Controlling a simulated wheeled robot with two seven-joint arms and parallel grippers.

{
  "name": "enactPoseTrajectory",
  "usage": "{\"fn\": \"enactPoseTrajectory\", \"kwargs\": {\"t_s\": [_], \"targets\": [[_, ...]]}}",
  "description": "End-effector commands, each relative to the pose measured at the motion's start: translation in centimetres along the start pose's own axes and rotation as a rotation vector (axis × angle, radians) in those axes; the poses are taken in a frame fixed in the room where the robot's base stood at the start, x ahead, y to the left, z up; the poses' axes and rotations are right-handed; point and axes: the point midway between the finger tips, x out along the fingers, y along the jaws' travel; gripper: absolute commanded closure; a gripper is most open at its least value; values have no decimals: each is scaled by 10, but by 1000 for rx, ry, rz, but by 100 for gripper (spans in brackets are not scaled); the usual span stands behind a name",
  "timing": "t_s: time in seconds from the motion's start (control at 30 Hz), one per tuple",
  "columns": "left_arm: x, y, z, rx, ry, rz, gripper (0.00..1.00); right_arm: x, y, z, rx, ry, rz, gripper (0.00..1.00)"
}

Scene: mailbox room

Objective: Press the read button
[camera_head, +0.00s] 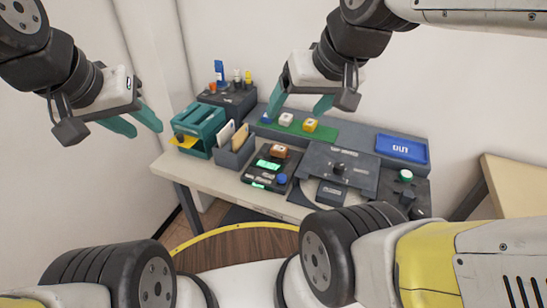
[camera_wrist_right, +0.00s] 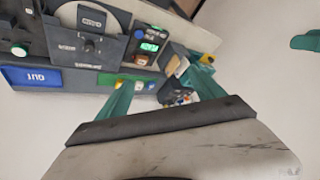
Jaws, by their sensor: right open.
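A dark console (camera_head: 268,172) stands on the table with lit green displays and a round blue button (camera_head: 282,180) at its front right corner. Its lettering is too small to read, so I cannot tell for sure which control is the read button. The console and its blue button (camera_wrist_right: 142,34) also show in the right wrist view. My right gripper (camera_head: 297,107) is open and empty, above the back of the table. My left gripper (camera_head: 137,120) is open and empty, in the air left of the table.
A dark panel with a knob (camera_head: 338,168) is right of the console. Further right are a blue OUT tray (camera_head: 402,149) and a green button (camera_head: 406,175). A teal holder (camera_head: 200,129) stands left. Small stamps stand on a green strip (camera_head: 297,125) behind.

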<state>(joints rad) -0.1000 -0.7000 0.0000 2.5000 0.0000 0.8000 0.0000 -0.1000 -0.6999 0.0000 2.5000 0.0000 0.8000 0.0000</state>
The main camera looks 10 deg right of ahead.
Motion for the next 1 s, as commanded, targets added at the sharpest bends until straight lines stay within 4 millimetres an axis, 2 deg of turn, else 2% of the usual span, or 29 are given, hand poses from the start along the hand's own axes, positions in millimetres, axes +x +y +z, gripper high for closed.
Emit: {"fn": "enactPoseTrajectory", "kwargs": {"t_s": [0.03, 0.37, 1.0], "targets": [[0, 0, 0, 0, 0, 0, 64, 0, 0, 0, 0, 0, 0, 35], [0, 0, 0, 0, 0, 0, 64, 0, 0, 0, 0, 0, 0, 100], [0, 0, 0, 0, 0, 0, 64, 0, 0, 0, 0, 0, 0, 100]]}}
